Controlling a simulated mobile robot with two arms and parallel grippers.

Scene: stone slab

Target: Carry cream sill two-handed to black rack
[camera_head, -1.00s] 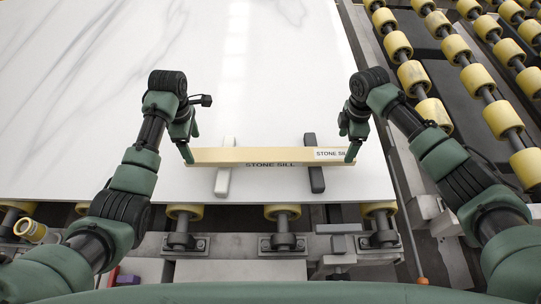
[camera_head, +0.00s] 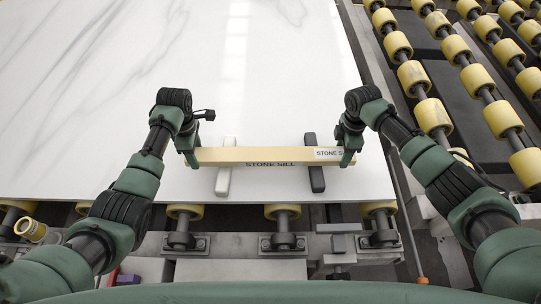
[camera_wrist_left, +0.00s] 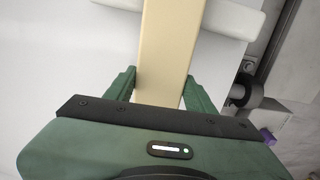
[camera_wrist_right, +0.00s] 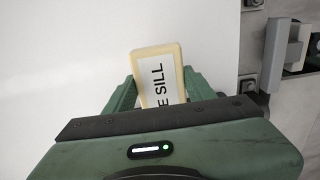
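The cream sill (camera_head: 240,154) is a long flat bar with "STONE SILL" on its front edge and a white label at its right end. It lies level across a white bar (camera_head: 223,182) and a black bar (camera_head: 316,180) on the slab. My left gripper (camera_head: 191,158) has its fingers against both long sides of the sill near its left end, as the left wrist view (camera_wrist_left: 162,85) shows. My right gripper (camera_head: 347,158) has its fingers against both sides of the labelled end, as the right wrist view (camera_wrist_right: 160,82) shows. The black rack cannot be made out.
The white veined slab (camera_head: 90,60) is bare behind and left of the sill. Its front edge rests near yellow rollers (camera_head: 283,212). A roller conveyor with yellow rollers (camera_head: 455,48) stands to the right, past the slab's right edge.

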